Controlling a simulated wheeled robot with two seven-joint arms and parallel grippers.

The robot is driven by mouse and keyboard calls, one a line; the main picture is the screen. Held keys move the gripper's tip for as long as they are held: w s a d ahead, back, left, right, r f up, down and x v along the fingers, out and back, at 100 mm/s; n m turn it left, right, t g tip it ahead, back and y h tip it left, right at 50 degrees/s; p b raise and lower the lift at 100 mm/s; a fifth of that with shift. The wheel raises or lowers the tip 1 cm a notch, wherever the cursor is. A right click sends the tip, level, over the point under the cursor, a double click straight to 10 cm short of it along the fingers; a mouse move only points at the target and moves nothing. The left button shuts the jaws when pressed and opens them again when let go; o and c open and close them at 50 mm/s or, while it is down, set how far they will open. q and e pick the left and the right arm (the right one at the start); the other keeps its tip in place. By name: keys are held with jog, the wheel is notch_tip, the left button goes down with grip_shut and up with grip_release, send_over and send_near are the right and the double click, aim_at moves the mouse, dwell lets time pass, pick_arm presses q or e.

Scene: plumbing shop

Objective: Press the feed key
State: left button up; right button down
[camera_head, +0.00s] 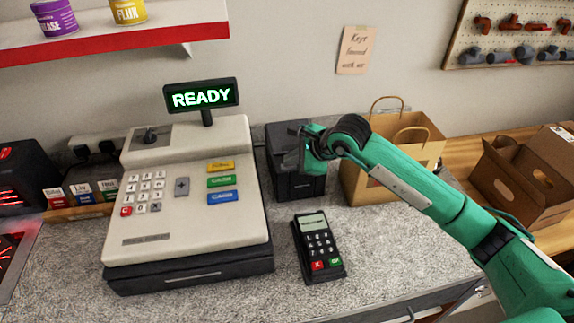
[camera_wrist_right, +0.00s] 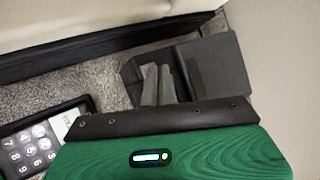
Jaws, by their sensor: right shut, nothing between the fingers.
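A dark box-shaped device (camera_head: 284,132), probably a printer, stands on the counter just right of the cash register. It also shows in the wrist view (camera_wrist_right: 215,62). My right gripper (camera_head: 301,158) is at its front right part in the head view and covers some of it. In the wrist view the shut, empty fingers (camera_wrist_right: 157,84) point at the device; I cannot tell whether they touch it. No key marked as feed can be made out; the gripper may hide it. My left gripper is not in view.
The cream cash register (camera_head: 140,220) stands left, its display (camera_head: 201,96) reading READY. A card terminal (camera_head: 317,246) lies in front of the device. Paper bags (camera_head: 376,180) and a cardboard carrier (camera_head: 520,180) stand right. A red-edged shelf (camera_head: 120,42) hangs upper left.

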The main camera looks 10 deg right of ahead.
aim_at(293, 167)
jog(key=shift+f, duration=0.15)
dwell(0.4)
jog(key=shift+r, duration=0.6)
jog(key=shift+r+p, duration=0.45)
jog(key=shift+r, duration=2.55)
